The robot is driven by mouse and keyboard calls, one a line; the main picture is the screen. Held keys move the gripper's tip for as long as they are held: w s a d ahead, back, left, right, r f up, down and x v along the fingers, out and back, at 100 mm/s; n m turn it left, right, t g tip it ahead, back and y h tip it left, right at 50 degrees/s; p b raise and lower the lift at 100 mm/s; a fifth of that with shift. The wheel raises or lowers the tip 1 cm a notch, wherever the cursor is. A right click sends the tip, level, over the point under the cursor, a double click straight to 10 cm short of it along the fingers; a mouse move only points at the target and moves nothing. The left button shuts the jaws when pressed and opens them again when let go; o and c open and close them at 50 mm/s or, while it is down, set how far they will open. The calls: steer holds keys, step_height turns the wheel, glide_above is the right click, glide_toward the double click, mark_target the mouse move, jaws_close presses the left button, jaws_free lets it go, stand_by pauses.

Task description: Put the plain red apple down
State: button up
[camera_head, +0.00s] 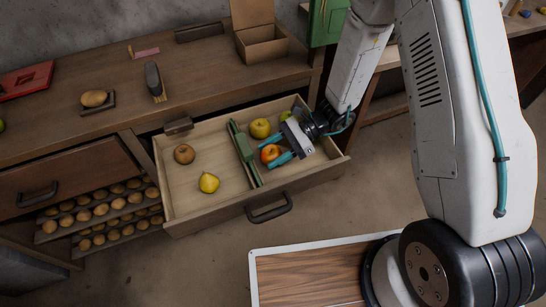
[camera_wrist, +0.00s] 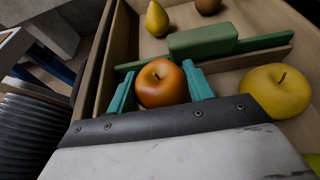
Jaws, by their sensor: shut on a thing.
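The red apple (camera_head: 270,153) is between the teal fingers of my gripper (camera_head: 279,154), inside the right compartment of the open drawer (camera_head: 215,216). In the wrist view the apple (camera_wrist: 162,83) looks orange-red with a dark stem, and the two fingers of my gripper (camera_wrist: 161,90) sit on either side of it. The gripper is shut on it. Whether the apple touches the drawer floor I cannot tell. A green divider (camera_head: 243,152) runs just left of the apple. A yellow apple (camera_head: 260,128) lies behind it; it also shows in the wrist view (camera_wrist: 276,92).
The left compartment holds a yellow pear (camera_head: 209,183) and a brown round fruit (camera_head: 184,154), with bare floor around them. Another yellow-green fruit (camera_head: 285,116) lies at the back right. The drawer walls and divider stand close around my gripper.

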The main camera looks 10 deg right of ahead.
mark_target(272, 159)
steer(key=shift+f, duration=1.55)
steer(key=shift+f, duration=0.1)
steer(key=o, duration=1)
steer(key=v, duration=1.2)
